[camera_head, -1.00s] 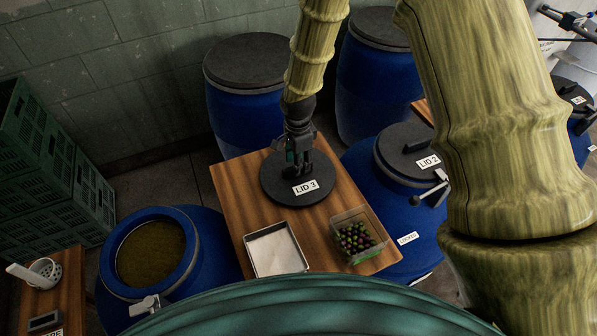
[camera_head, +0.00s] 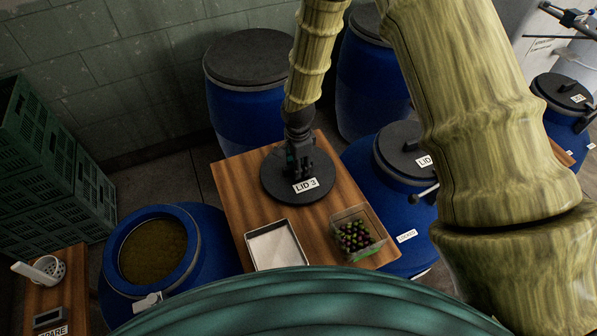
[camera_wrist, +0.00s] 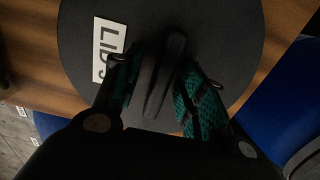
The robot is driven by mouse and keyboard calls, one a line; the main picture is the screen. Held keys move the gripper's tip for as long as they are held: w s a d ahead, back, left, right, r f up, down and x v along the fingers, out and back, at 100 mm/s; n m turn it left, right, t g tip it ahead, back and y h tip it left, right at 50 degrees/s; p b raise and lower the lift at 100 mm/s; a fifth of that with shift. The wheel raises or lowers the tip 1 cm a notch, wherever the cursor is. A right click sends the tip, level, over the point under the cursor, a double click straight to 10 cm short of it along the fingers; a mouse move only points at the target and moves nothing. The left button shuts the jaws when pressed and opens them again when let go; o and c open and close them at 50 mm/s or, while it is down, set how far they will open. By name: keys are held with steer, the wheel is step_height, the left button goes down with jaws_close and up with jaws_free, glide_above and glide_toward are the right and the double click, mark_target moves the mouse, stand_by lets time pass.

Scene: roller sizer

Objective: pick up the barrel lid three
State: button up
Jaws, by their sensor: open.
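The black round lid labelled LID 3 (camera_head: 322,192) lies flat on a wooden table (camera_head: 232,190). It also fills much of the wrist view (camera_wrist: 225,35), where its raised bar handle (camera_wrist: 165,75) stands up from the middle. My gripper (camera_head: 300,172) points down over the lid's centre in the head view. In the wrist view my gripper (camera_wrist: 155,88) is open, with one green-padded finger on each side of the handle. Small gaps show between the fingers and the handle. In the head view my gripper hides most of the handle.
A metal tray (camera_head: 250,262) and a clear box of olives (camera_head: 378,250) stand on the table's near side. An open blue barrel (camera_head: 215,255) is at the left. A barrel with LID 2 (camera_head: 395,150) stands close on the right. Closed blue barrels (camera_head: 235,115) stand behind.

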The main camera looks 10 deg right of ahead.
steer(key=shift+w+f, duration=0.1)
steer(key=shift+f, duration=0.1)
steer(key=shift+c, duration=0.2)
jaws_close()
steer(key=shift+r, duration=0.15)
